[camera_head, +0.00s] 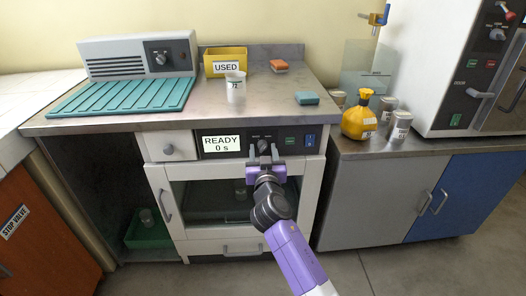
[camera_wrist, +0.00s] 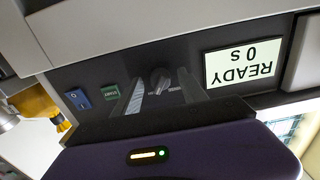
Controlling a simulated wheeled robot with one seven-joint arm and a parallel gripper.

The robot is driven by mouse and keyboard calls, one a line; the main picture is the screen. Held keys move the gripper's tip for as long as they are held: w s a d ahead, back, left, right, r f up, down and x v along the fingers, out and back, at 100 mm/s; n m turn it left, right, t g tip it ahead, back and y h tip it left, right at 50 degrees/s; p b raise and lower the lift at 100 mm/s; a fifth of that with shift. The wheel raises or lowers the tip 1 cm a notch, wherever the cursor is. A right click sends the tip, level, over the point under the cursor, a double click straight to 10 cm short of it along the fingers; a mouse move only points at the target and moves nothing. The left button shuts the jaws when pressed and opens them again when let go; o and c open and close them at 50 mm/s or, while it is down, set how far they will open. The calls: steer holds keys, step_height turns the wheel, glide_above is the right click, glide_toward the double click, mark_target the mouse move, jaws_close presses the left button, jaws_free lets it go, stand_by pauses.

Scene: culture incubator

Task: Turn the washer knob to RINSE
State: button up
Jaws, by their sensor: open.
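The washer knob (camera_wrist: 160,80) is a dark grey dial on the washer's black control panel (camera_wrist: 230,97), between the green START button (camera_wrist: 111,92) and the display reading READY 0 s (camera_wrist: 243,62). The knob also shows in the head view (camera_head: 262,146). My gripper (camera_wrist: 161,88) is open in front of the panel. Its two grey fingers stand on either side of the knob, with gaps visible. In the head view my gripper (camera_head: 264,155) is at the panel just below the knob. The marks around the knob are too small to read.
The washer door (camera_head: 212,208) with its glass is shut below the panel. A blue switch (camera_head: 310,139) is at the panel's right end. Above, the steel counter (camera_head: 190,110) holds a white cup (camera_head: 235,87) and a yellow USED bin (camera_head: 224,62). A steel cabinet (camera_head: 365,200) stands right.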

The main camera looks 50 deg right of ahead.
jaws_close()
steer(key=shift+n, duration=0.3)
steer(key=n+p, duration=0.1)
steer(key=n, duration=0.5)
steer(key=n+p, duration=0.1)
steer(key=n, duration=0.3)
steer(key=shift+r, duration=0.1)
steer(key=shift+n+p, duration=0.7)
steer(key=shift+n, duration=0.9)
